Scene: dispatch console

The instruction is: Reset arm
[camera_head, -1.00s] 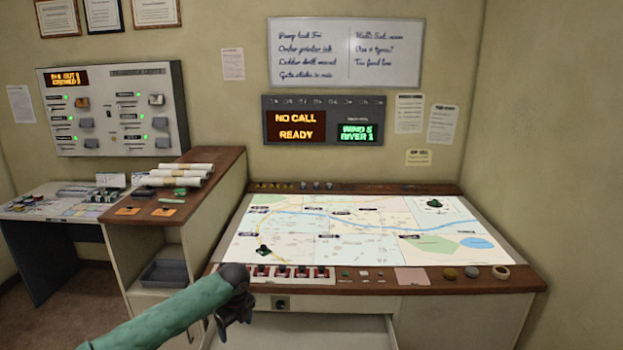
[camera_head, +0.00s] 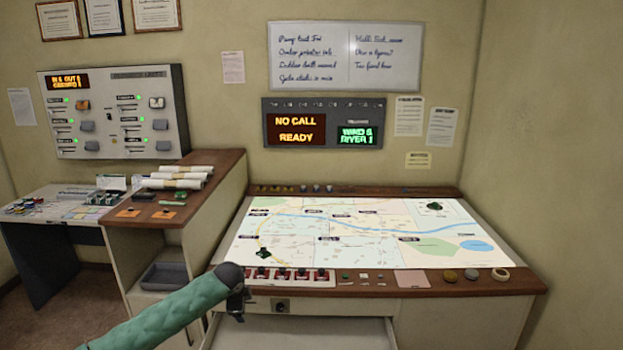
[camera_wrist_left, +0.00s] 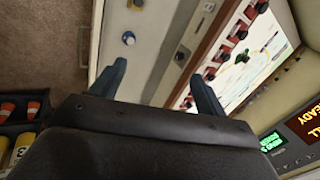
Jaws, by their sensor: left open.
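My left arm comes in from the lower left in the head view. Its gripper (camera_head: 238,314) hangs in front of the console's front edge, near the left end of a row of red switches (camera_head: 290,275). In the wrist view the two fingers (camera_wrist_left: 160,75) are apart with nothing between them. The red switches also show in the wrist view (camera_wrist_left: 225,53), beyond the right finger. My right gripper is not in view.
The map table (camera_head: 340,245) carries a lit map with small dark markers. Below it an open drawer (camera_head: 310,332) sticks out. A side cabinet (camera_head: 215,200) with rolled papers stands at left. The wall display (camera_head: 297,127) reads "NO CALL READY". Orange and yellow items (camera_wrist_left: 20,125) lie at the wrist view's left.

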